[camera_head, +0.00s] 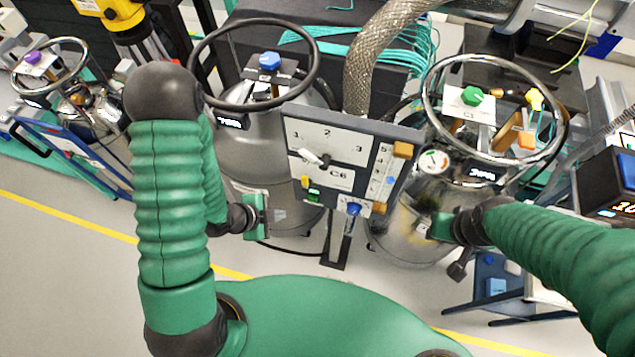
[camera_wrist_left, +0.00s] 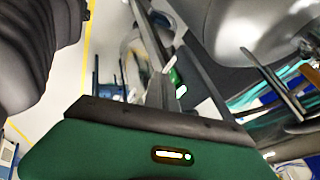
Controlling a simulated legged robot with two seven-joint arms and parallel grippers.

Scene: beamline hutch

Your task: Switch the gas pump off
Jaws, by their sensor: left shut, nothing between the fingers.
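A tilted control panel (camera_head: 340,165) stands on a post between two steel tanks in the head view. Its white face has marks 1, 2 and 3, a dial with a white-and-black lever (camera_head: 318,160), a label C6, and a small green switch (camera_head: 314,193). No label naming a gas pump is readable. My left gripper (camera_head: 264,215) is shut and empty, below and left of the panel, in front of the left tank. In the left wrist view its green body and dark edge fill the bottom. My right gripper (camera_head: 436,227) is by the right tank; its fingers are unclear.
The left tank (camera_head: 240,160) has a black ring; the right tank (camera_head: 400,240) has a chrome ring and a gauge (camera_head: 433,162). A braided hose (camera_head: 375,50) rises behind the panel. A blue knob (camera_head: 353,209) sits below it. The floor at lower left is clear.

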